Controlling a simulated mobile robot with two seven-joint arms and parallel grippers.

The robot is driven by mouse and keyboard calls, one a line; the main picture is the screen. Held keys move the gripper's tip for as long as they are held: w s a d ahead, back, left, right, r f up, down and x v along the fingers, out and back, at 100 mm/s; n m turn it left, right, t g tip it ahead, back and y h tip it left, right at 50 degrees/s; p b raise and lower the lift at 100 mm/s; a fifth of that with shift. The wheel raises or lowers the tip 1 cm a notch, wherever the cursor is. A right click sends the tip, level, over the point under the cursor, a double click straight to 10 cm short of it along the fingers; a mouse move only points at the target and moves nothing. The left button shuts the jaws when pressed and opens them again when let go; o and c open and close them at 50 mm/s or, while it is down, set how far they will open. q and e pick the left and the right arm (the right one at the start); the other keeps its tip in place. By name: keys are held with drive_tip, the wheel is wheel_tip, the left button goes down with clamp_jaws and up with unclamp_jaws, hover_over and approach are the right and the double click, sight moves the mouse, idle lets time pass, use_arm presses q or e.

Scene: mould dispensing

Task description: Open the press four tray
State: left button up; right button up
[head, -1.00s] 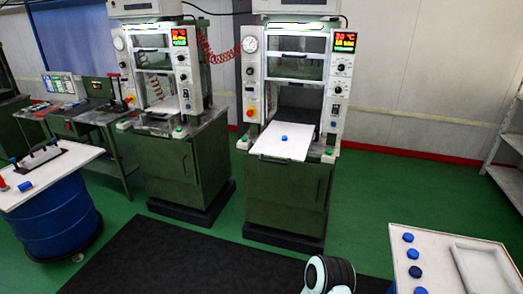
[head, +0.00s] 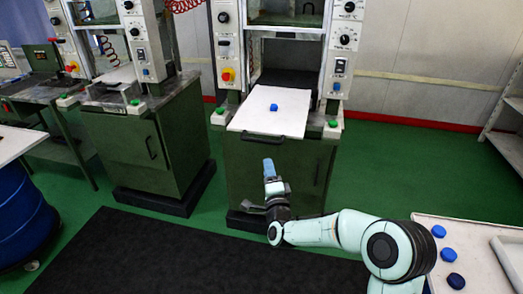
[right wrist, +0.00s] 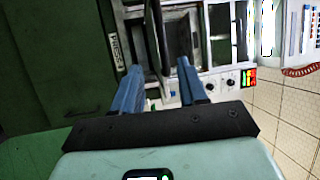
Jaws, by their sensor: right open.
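The press (head: 285,70) in the middle of the head view has a white tray (head: 262,122) sticking out of its front, with a blue round piece (head: 274,107) on it. A second press (head: 140,130) stands to its left with a pale tray (head: 118,75). I cannot tell which is press four. My right gripper (head: 270,182) is in front of the middle press's cabinet, below the tray, apart from it. In the right wrist view its two blue fingers (right wrist: 157,88) are spread with nothing between them. A partly readable "PRESS" label (right wrist: 116,52) shows there. My left gripper is not in view.
A white-topped table (head: 425,222) with several blue pieces (head: 438,231) and a shallow tray stands at the lower right. A blue drum (head: 22,220) is at the left. A dark mat (head: 170,255) covers the floor in front of the presses. Shelves (head: 508,130) are at the right.

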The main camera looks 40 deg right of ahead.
sight(261, 141)
drive_tip(key=p+x, duration=0.2)
drive_tip(key=x, duration=1.1)
drive_tip(key=shift+w+d+r+p, duration=0.1)
drive_tip(key=shift+w+r+p, duration=0.05)
drive_tip(key=shift+w+p, duration=0.15)
clamp_jaws()
